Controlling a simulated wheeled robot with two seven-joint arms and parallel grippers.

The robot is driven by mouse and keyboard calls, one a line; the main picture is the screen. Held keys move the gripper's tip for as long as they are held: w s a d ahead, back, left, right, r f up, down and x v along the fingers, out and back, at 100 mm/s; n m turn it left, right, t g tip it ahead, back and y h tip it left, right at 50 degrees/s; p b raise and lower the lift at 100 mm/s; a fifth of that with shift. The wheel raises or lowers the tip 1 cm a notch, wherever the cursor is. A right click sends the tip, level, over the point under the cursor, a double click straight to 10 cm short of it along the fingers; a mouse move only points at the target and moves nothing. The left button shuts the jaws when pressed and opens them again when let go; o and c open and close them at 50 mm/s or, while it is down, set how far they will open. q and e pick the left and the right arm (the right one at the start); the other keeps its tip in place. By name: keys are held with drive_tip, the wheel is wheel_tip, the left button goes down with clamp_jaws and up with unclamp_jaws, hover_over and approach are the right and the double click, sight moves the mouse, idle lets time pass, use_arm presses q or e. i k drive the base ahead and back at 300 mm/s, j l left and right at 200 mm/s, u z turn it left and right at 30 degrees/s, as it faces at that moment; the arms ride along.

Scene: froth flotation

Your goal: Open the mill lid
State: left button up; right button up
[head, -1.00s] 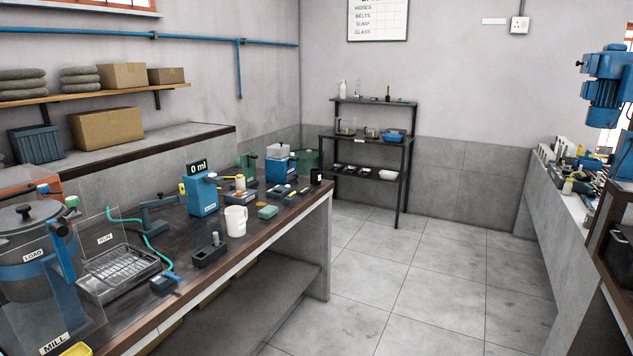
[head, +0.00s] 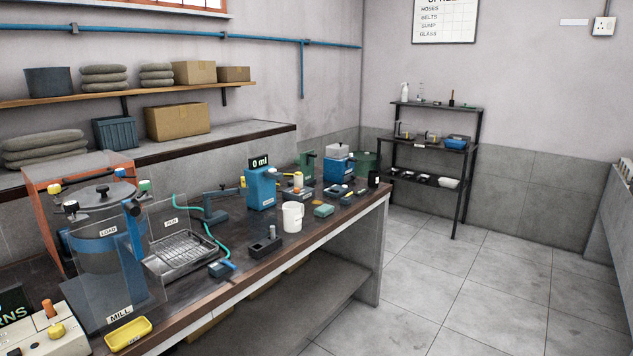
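The mill (head: 100,255) stands at the left of the workbench, a blue-and-grey drum with a "MILL" label at its base and a "LOAD" label near the top. Its round grey lid (head: 98,199) with a black knob lies on top and looks closed. A blue upright with a dark knob (head: 134,222) stands at the drum's right side. A clear guard panel (head: 165,265) stands in front of and beside the drum. Neither of my grippers shows in the head view.
A wire rack on a tray (head: 182,248) sits right of the mill. A yellow tray (head: 128,334) and a control box (head: 52,335) lie near the front edge. A white mug (head: 292,216) and a blue dispenser (head: 261,190) stand farther along. The floor (head: 440,290) at right is clear.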

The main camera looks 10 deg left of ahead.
sight(94, 196)
drive_tip(key=u, duration=1.45)
drive_tip(key=i+l+u, duration=0.1)
drive_tip(key=l+u, duration=0.2)
drive_tip(key=l, duration=0.45)
drive_tip(key=l+u, duration=0.25)
drive_tip(key=l, duration=0.5)
